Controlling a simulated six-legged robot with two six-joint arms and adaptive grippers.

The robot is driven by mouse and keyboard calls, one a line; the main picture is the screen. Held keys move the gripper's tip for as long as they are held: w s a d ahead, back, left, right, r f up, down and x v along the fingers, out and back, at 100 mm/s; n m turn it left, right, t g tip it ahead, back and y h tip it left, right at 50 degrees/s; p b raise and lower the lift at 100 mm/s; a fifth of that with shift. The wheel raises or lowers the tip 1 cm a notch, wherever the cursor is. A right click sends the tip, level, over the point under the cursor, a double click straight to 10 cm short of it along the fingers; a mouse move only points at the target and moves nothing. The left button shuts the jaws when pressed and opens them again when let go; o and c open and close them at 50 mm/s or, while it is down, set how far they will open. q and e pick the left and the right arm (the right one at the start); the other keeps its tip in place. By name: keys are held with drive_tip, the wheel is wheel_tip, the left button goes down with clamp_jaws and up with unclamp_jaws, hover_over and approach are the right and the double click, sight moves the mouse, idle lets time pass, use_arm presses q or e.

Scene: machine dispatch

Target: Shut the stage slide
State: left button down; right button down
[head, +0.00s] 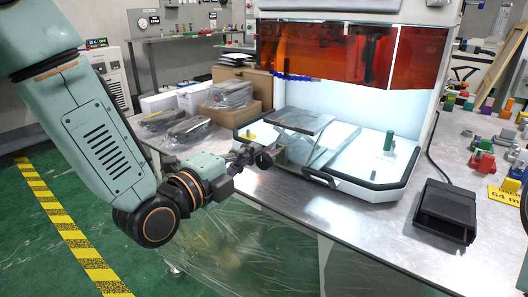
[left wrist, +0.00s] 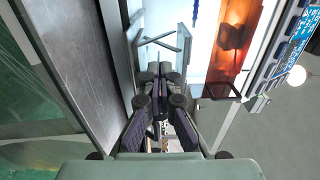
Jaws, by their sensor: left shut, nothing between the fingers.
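The stage slide (head: 352,168) is a white, black-edged tray with a dark front handle (head: 320,179). It sticks out of the front of the machine (head: 420,55) with the orange window. A grey raised plate (head: 300,121) on folding supports and a green upright post (head: 389,141) stand on it. My left gripper (head: 268,156) is shut and empty at the slide's front left, close to the raised plate's supports. I cannot tell whether it touches anything. The left wrist view shows its closed fingers (left wrist: 158,74) pointing toward the grey frame. My right gripper is not in view.
A black pedal-like box (head: 445,211) stands on the metal table (head: 360,238) at right. Colored blocks (head: 482,162) lie beyond it. Wrapped parcels (head: 230,94) and boxes stand left of the machine. The table front between slide and pedal is clear.

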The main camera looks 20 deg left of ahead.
sight(273, 139)
use_arm(q)
drive_tip(key=b+x, duration=0.1)
drive_tip(key=x, duration=0.2)
drive_tip(key=shift+w+d, duration=0.15)
drive_tip(key=shift+w, duration=0.2)
drive_tip(key=shift+w+d, duration=0.15)
drive_tip(key=shift+w, duration=0.35)
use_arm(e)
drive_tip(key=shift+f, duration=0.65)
